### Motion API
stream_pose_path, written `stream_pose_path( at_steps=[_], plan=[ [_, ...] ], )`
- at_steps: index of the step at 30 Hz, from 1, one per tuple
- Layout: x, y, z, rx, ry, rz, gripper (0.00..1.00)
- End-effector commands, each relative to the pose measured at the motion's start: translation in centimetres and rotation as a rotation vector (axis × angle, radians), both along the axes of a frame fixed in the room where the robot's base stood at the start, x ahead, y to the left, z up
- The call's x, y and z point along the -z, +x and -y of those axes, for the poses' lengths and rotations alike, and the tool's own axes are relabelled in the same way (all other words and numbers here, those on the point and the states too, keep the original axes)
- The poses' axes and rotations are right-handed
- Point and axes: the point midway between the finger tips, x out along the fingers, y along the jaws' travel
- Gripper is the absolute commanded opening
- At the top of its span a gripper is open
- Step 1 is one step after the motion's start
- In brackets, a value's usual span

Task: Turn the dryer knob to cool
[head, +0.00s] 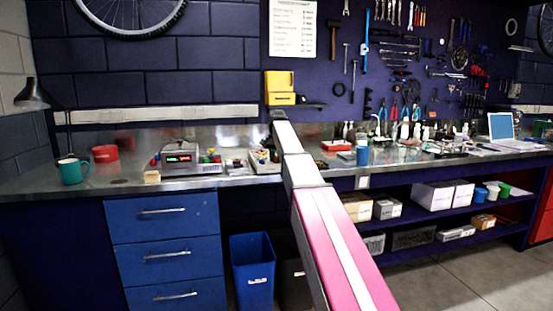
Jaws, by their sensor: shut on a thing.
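A yellow box-shaped unit (280,86) hangs on the dark wall at the back of the bench, with a dark nozzle-like part (312,105) at its lower right. It looks like the dryer. My arm reaches up from the bottom right to just below this unit. My gripper (278,115) is the small dark end there, shut on what appears to be the dryer knob. The knob itself is hidden behind the gripper and arm, so its setting cannot be read.
A desk lamp (36,97) stands at left. A blue bin (252,270) is below.

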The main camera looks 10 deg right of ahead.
Motion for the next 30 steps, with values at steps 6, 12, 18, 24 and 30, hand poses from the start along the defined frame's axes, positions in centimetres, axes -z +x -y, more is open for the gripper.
stream_pose_path(
  at_steps=[6, 12, 18, 24, 30],
  plan=[
    [-0.05, 0.02, 0.0, -0.204, 0.0, 0.0, 0.05],
    [-0.06, 0.04, 0.0, -0.375, 0.0, 0.0, 0.05],
    [-0.06, 0.04, 0.0, -0.51, 0.0, 0.001, 0.05],
    [-0.06, 0.04, 0.0, -0.597, 0.0, 0.001, 0.05],
    [-0.06, 0.04, 0.0, -0.639, 0.0, 0.001, 0.05]
  ],
)
